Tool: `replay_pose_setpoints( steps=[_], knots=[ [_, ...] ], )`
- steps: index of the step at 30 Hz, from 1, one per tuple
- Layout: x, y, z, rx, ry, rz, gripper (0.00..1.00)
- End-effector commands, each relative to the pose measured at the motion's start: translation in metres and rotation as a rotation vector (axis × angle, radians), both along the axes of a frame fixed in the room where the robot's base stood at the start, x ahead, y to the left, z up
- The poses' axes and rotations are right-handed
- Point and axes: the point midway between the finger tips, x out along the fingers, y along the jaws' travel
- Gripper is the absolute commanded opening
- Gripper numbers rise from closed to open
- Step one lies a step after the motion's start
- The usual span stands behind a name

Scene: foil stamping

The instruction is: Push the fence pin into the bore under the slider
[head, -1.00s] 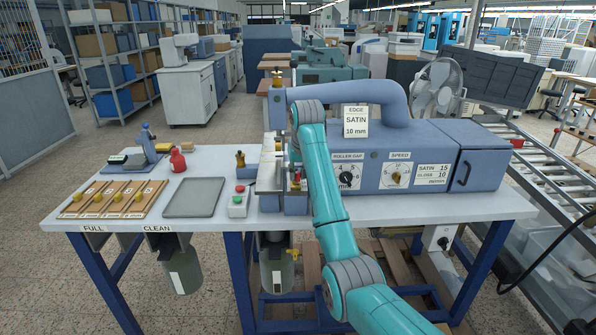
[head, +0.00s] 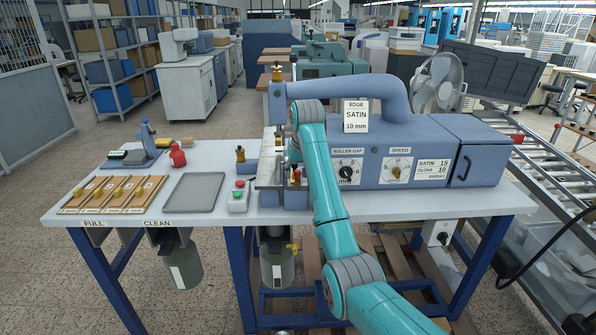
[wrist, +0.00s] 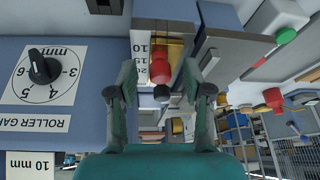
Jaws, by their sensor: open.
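The fence pin, with a red knob (wrist: 160,72), shows in the wrist view beside the white fence scale (wrist: 140,58) and a brass-coloured part. A small red knob also shows in the head view (head: 297,173), just left of my arm. My gripper (wrist: 161,90) is open, with one finger on each side of the red knob and a gap to each. I cannot tell how deep the knob sits between the fingers. The slider and the bore cannot be clearly made out. In the head view my gripper is mostly hidden by my own arm.
The blue machine (head: 390,140) with its roller gap dial (wrist: 40,75) stands close beside the fingers. A green and red button box (head: 239,197), a grey tray (head: 194,192) and a red bottle (head: 178,155) stand left on the table (head: 420,203).

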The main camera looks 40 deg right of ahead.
Motion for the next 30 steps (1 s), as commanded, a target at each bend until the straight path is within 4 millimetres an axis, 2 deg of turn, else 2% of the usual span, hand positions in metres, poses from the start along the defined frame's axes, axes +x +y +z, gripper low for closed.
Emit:
replay_pose_setpoints(
  steps=[5, 18, 24, 30],
  knots=[
    [0.0, 0.0, 0.01, 0.0, -0.001, 0.0, 0.5],
    [0.001, 0.0, 0.084, -0.001, -0.002, 0.0, 0.5],
    [0.0, 0.0, 0.098, 0.0, 0.0, 0.0, 0.5],
    [0.0, 0.0, 0.1, 0.0, 0.0, 0.0, 0.5]
  ],
)
